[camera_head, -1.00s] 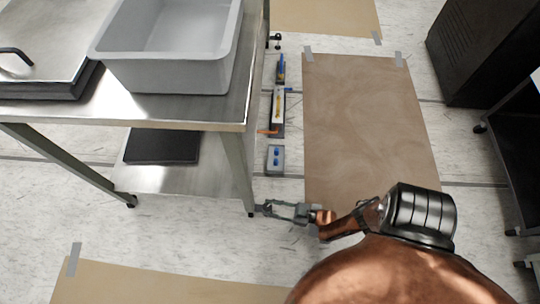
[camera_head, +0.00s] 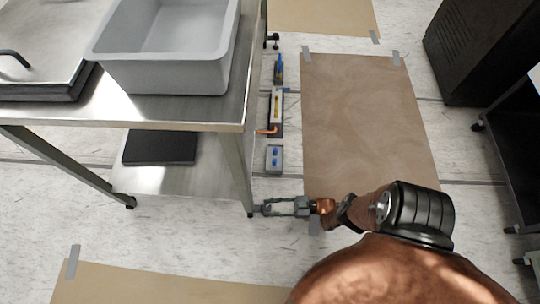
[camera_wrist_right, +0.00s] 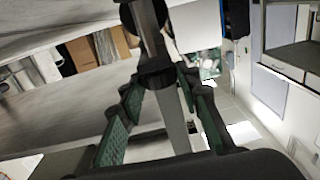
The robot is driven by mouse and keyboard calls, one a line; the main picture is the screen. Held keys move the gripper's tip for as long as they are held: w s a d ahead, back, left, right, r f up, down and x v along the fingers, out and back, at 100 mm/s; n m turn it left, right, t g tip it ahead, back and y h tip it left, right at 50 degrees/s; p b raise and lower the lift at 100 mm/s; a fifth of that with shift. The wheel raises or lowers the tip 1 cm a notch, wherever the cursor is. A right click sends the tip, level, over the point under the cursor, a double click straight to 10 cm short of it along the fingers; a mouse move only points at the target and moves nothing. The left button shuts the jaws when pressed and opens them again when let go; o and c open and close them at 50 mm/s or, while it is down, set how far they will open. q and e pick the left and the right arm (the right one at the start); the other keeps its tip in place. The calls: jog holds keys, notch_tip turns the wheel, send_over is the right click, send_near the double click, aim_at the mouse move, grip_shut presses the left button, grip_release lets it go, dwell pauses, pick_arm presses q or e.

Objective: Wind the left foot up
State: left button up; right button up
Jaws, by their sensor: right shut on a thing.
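A steel table (camera_head: 190,112) stands at the left on thin legs with dark feet. My right gripper (camera_head: 257,210) reaches in low from the right to the foot (camera_head: 250,214) of its near right leg. In the right wrist view the gripper (camera_wrist_right: 158,82) has its two green-padded fingers either side of the dark foot (camera_wrist_right: 155,72), shut on it. A bare metal bar runs down between the fingers there. Another foot (camera_head: 130,203) shows at the near left leg, untouched. My left gripper is not in view.
A grey tub (camera_head: 165,75) stands on the tabletop and a black slab (camera_head: 160,146) lies on the lower shelf. A grey block with blue knobs (camera_head: 274,158) and other tools lie beside the table. A brown floor sheet (camera_head: 365,120) lies right of them.

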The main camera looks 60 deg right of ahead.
jog(key=shift+a, duration=0.3)
jog(key=o, duration=1.1)
jog(key=shift+d+r, duration=0.1)
jog(key=shift+o, duration=0.3)
jog(key=shift+w+d, duration=0.1)
jog(key=shift+d, duration=0.05)
